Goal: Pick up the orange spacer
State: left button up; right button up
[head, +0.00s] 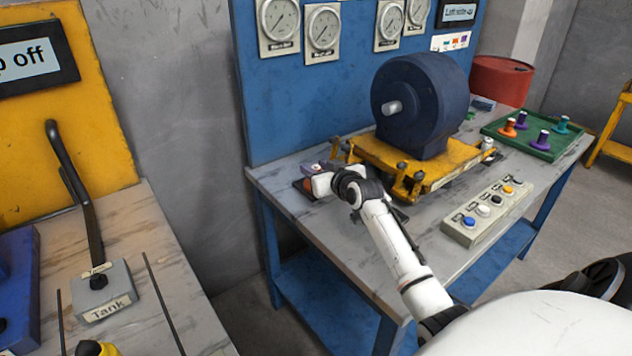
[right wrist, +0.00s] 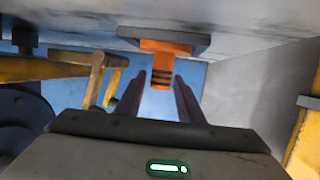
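An orange part with black bands, which looks like the orange spacer (right wrist: 160,68), stands out from a dark flat base (right wrist: 163,38) in the right wrist view, where the bench top is at the top of the picture. My right gripper (right wrist: 158,88) is open. Its two dark fingers lie either side of the orange part's free end, with a visible gap on each side. In the head view my right gripper (head: 318,177) is at the bench's left end and mostly covers the part; a bit of orange shows beside it.
A dark blue motor (head: 425,100) on a yellow frame (head: 440,170) stands close to my right gripper. A button box (head: 487,212) is at the front edge. A green tray (head: 555,152) at the right holds orange, purple and teal pegs. A blue gauge panel (head: 300,95) rises behind.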

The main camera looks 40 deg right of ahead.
aim_at(316, 167)
jog(key=c, duration=0.7)
grip_shut()
notch_tip(316, 167, up, 10)
jog(key=shift+f+p, duration=0.1)
jog(key=shift+p, duration=0.85)
